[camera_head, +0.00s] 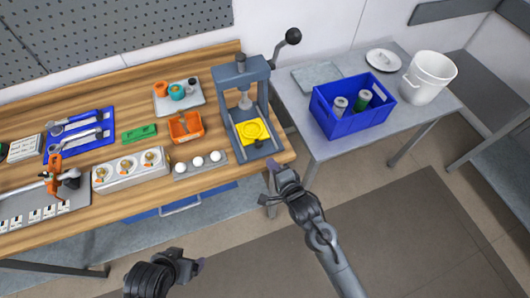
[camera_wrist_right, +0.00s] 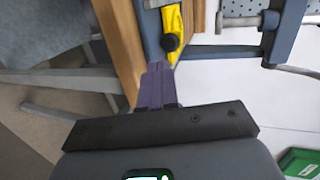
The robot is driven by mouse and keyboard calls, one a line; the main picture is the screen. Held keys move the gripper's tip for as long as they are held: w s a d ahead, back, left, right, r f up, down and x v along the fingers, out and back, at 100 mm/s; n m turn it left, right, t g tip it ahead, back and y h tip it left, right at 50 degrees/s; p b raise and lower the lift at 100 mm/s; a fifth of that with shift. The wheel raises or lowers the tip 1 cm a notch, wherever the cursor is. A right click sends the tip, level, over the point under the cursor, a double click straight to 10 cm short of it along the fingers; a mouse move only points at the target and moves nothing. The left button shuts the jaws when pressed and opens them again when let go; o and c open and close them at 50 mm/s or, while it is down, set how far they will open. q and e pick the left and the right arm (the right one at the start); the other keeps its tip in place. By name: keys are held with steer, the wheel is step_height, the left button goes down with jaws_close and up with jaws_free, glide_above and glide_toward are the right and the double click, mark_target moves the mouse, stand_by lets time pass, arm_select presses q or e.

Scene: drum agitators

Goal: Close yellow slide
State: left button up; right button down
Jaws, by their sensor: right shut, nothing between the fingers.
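The yellow slide (camera_head: 253,131) sits in the base of the blue-grey hand press (camera_head: 232,115) at the right end of the wooden bench. In the right wrist view the yellow slide (camera_wrist_right: 172,18) shows partly, with a dark round knob (camera_wrist_right: 170,42) at its near end. My right gripper (camera_head: 271,166) is in front of the press, just off the bench's front edge. Its purple fingers (camera_wrist_right: 155,88) are shut and empty, pointing at the knob; I cannot tell whether they touch it. My left gripper (camera_head: 200,264) is low in front of the bench, away from the press; its jaws are unclear.
A grey strip with white balls (camera_head: 198,163) and an orange tray (camera_head: 186,127) lie left of the press. A blue crate (camera_head: 352,124) and a white bucket (camera_head: 429,75) stand on the grey side table (camera_head: 320,145). The floor in front is clear.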

mark_target(260, 147)
arm_select(q)
steer(key=shift+f, duration=0.25)
arm_select(e)
steer(key=shift+r+x, duration=0.2)
steer(key=shift+x, duration=0.75)
steer(key=shift+r+x, duration=0.15)
steer(key=shift+x, duration=0.8)
steer(key=shift+r+x, duration=0.2)
steer(key=shift+x, duration=0.75)
steer(key=shift+w, duration=0.15)
